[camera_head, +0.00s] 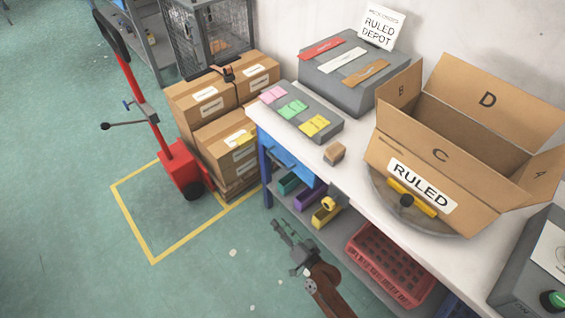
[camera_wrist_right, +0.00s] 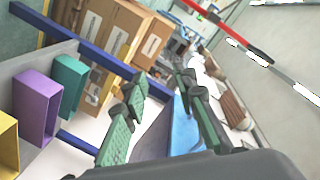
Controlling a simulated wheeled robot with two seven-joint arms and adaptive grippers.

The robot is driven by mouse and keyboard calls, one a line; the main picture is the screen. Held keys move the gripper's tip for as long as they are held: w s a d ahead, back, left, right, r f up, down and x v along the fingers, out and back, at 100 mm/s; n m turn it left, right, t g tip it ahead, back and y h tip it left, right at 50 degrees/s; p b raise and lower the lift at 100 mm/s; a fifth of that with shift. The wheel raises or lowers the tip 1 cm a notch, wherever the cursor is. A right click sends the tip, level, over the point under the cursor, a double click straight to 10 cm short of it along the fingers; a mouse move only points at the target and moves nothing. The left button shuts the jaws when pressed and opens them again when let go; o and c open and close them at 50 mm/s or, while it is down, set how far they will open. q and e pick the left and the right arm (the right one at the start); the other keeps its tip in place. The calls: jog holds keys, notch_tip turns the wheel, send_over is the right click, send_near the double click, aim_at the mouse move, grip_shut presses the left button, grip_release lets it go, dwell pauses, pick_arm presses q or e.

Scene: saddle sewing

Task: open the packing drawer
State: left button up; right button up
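A blue surface, likely the same drawer, shows between and beyond my fingers in the right wrist view (camera_wrist_right: 185,128). My right gripper (camera_head: 284,232) is in front of the table, lower than the drawer and apart from it in the head view. Its two fingers are spread with nothing between them in the right wrist view (camera_wrist_right: 163,80). My left gripper is not in view.
Teal (camera_head: 288,183), purple (camera_head: 308,196) and yellow (camera_head: 325,214) bins and a red crate (camera_head: 385,265) sit on the lower shelf. A blue table leg (camera_head: 265,175) stands left of the drawer. Stacked cartons (camera_head: 215,105) stand beyond. Green floor (camera_head: 80,220) at left is mostly open.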

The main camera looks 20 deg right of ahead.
aim_at(276, 160)
jog(key=w+d+r+m+t+h, duration=0.1)
jog(key=w+r+m, duration=0.1)
jog(key=w+r, duration=0.3)
jog(key=w+d+r+m+t+h+p, duration=0.1)
jog(key=w+d+r+m+h, duration=0.1)
jog(key=w+r, duration=0.3)
jog(key=w+d+r+m+t+h+p, duration=0.1)
jog(key=w+d+r+m+t, duration=0.1)
jog(key=w+r, duration=0.3)
jog(key=shift+w+d+r+h, duration=0.1)
jog(key=shift+w+r+h, duration=0.1)
jog(key=shift+w, duration=0.45)
jog(key=shift+w+r+h, duration=0.1)
jog(key=shift+w+r, duration=0.1)
jog(key=shift+w, duration=0.45)
jog(key=shift+w+r, duration=0.15)
jog(key=shift+w, duration=0.3)
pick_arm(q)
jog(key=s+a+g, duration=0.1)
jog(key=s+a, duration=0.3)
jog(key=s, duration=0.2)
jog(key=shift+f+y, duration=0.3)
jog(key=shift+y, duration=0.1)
pick_arm(e)
jog(key=shift+c, duration=0.2)
grip_shut()
